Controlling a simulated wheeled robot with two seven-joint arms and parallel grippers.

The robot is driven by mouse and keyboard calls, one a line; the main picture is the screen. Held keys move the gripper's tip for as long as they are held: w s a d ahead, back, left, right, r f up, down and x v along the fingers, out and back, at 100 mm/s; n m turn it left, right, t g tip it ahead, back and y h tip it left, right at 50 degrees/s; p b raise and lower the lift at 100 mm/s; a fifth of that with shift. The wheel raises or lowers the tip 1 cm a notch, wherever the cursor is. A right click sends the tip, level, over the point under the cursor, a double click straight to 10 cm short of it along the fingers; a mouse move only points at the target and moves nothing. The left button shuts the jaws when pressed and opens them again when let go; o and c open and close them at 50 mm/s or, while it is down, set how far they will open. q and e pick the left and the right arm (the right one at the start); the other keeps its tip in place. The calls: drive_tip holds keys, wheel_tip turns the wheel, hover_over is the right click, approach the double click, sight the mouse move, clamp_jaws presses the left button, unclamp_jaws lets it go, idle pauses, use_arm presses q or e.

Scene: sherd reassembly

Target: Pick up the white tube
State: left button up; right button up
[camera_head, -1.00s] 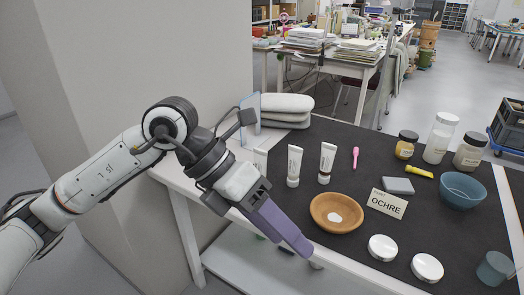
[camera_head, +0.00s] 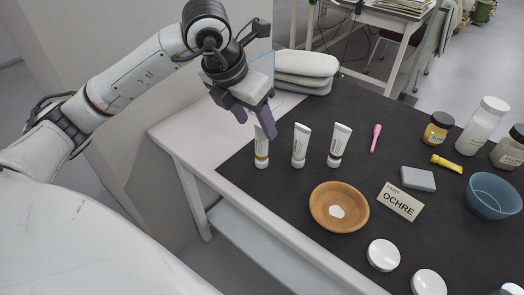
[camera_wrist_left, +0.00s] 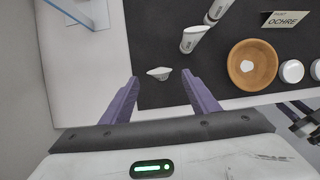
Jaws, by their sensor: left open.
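Three white tubes stand upright on their caps on the dark mat: a left tube (camera_head: 261,150) with an ochre band, a middle tube (camera_head: 299,146) and a right tube (camera_head: 339,145) with a brown band. My left gripper (camera_head: 256,120) is open, with purple fingers, above and close to the left tube, partly in front of its top. In the left wrist view the left tube (camera_wrist_left: 159,73) shows end-on just ahead of the gap between the open fingers (camera_wrist_left: 160,82). The middle tube (camera_wrist_left: 193,40) stands to the right. I cannot see whether any finger touches a tube.
A wooden bowl (camera_head: 339,207), an OCHRE card (camera_head: 400,201), a pink tool (camera_head: 375,138), a grey block (camera_head: 418,178) and a blue bowl (camera_head: 492,196) lie to the right.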

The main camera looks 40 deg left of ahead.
use_arm(q)
drive_tip(key=x, duration=0.4)
drive_tip(key=shift+w+f, duration=0.15)
drive_tip(key=shift+w, duration=0.3)
drive_tip(key=shift+c, duration=0.2)
drive_tip(key=c, duration=1.1)
drive_tip(key=shift+o, duration=0.2)
wheel_tip(320, 180, up, 10)
drive_tip(key=shift+r+p, duration=0.1)
drive_tip(key=shift+p, duration=0.4)
